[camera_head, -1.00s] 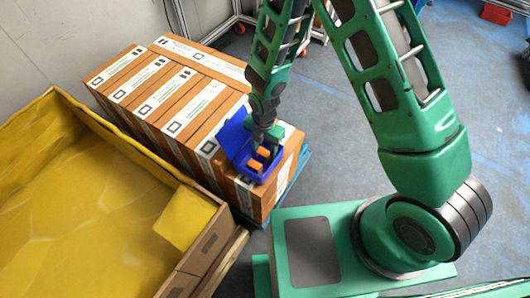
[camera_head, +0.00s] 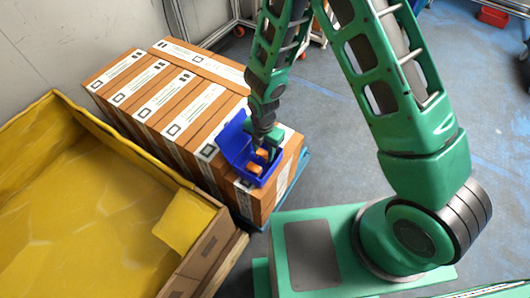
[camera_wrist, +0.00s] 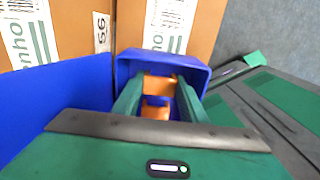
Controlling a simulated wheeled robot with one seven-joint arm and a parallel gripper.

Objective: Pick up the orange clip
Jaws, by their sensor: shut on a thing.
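An open blue case (camera_head: 237,147) with a raised lid sits on the near end of the stacked cartons, and it also shows in the wrist view (camera_wrist: 195,68). Orange pieces show inside it. My gripper (camera_head: 262,150) reaches down into the case. In the wrist view my two green fingers (camera_wrist: 160,98) stand on either side of the orange clip (camera_wrist: 160,84) and are shut on it. The clip is still within the case walls. Its lower part and the finger contact are partly hidden.
Brown cartons (camera_head: 165,85) with white labels stand under and behind the case. A large box lined in yellow (camera_head: 90,210) lies at the left. Grey floor (camera_head: 345,130) is free on the right, beyond my arm. A red bin (camera_head: 492,16) is far off at the upper right.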

